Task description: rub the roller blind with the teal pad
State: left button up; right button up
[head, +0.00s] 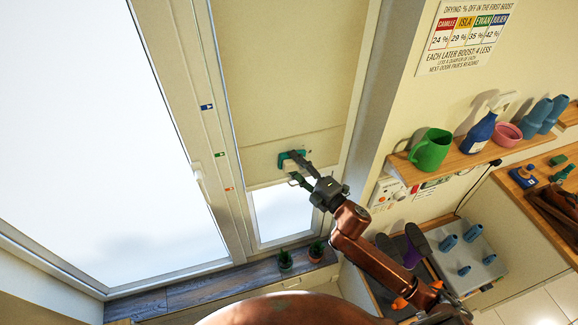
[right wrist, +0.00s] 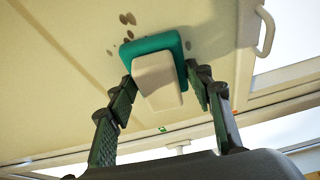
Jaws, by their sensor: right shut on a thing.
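The roller blind (head: 290,75) is a cream sheet drawn down over the right window pane, ending above a strip of bare glass. The teal pad (head: 284,158) is at the blind's lower part. In the right wrist view the teal pad (right wrist: 151,48) has a pale block-shaped grip and lies face-on to the blind (right wrist: 60,75); I cannot tell whether it touches. Several dark spots (right wrist: 127,18) show on the blind around the pad. My right gripper (head: 299,167) is shut on the pad's grip, with fingers on both sides. My left gripper is not in view.
A window handle (head: 197,172) and small coloured tags sit on the frame left of the blind.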

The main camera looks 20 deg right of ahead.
aim_at(310, 152)
jog(key=shift+w+d+p, duration=0.2)
jog(key=shift+d+p, duration=0.1)
jog(key=shift+d, duration=3.65)
jog(key=shift+s+a+p, duration=0.1)
jog(key=shift+a+p, duration=0.8)
jog(key=shift+a, duration=1.75)
jog(key=shift+s+a+p, duration=0.1)
jog(key=shift+a+p, duration=0.5)
jog(key=shift+a, duration=2.1)
jog(key=shift+d, duration=0.1)
